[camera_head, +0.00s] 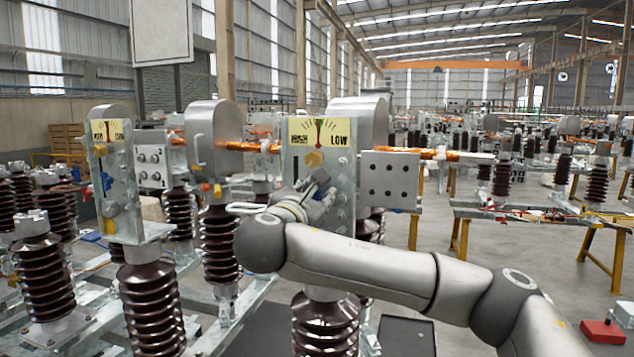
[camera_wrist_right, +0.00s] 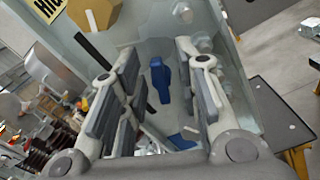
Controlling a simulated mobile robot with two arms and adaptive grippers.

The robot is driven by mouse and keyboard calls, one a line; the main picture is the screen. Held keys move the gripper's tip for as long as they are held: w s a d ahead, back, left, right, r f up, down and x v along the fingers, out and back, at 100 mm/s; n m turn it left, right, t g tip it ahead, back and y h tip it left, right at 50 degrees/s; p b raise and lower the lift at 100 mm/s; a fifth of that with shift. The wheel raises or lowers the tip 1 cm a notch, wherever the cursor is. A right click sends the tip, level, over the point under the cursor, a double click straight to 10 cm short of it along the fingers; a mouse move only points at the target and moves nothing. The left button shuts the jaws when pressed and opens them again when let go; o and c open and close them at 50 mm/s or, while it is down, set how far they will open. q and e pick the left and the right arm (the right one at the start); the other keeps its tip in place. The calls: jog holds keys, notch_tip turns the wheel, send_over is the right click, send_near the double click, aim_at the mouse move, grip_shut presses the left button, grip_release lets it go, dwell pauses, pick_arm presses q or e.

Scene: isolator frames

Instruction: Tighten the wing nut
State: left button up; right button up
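A blue wing nut (camera_wrist_right: 160,82) sits on the grey metal plate (camera_wrist_right: 142,52) in the right wrist view. My right gripper (camera_wrist_right: 158,95) is open, with its padded fingers apart on either side of the wing nut in that view. I cannot tell whether the wing nut is fully between the pads or just beyond them. In the head view my right gripper (camera_head: 312,188) is in front of the upright plate under the yellow "LOW" scale (camera_head: 318,133), and it hides the wing nut there. My left gripper is not in view.
A gold hexagonal part (camera_wrist_right: 95,15) sits above the wing nut. A similar unit with a blue part (camera_head: 106,182) stands at the left. A grey box with holes (camera_head: 389,180) is right of the plate. Brown ribbed insulators (camera_head: 150,305) stand close below.

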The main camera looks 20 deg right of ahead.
jog(key=shift+x, duration=0.75)
